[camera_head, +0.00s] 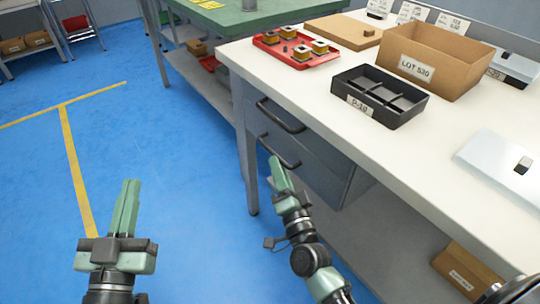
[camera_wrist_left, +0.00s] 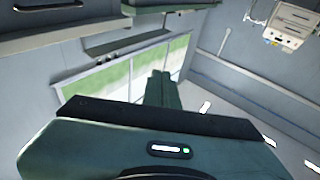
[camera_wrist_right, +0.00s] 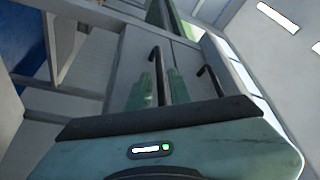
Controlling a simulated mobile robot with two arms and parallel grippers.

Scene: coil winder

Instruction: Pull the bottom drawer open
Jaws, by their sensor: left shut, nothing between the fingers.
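The bottom drawer (camera_head: 318,178) is a grey front under the white workbench, with a dark bar handle (camera_head: 283,154). It looks closed, flush with the drawer above. My right gripper (camera_head: 275,163) is at this handle. In the right wrist view the handle (camera_wrist_right: 158,75) stands between the two green fingers, which are apart, one on each side; contact cannot be told. The upper drawer's handle (camera_head: 281,115) also shows in the right wrist view (camera_wrist_right: 209,82), beside the fingers. My left gripper (camera_head: 129,184) is shut and empty, over the blue floor, away from the drawers.
On the bench (camera_head: 353,57) are a red tray (camera_head: 270,43) with parts, a black divided tray (camera_head: 375,112) and a cardboard box (camera_head: 440,85). A bench leg (camera_head: 250,165) stands left of the drawers. A lower shelf (camera_head: 375,240) holds a carton. The floor to the left is free.

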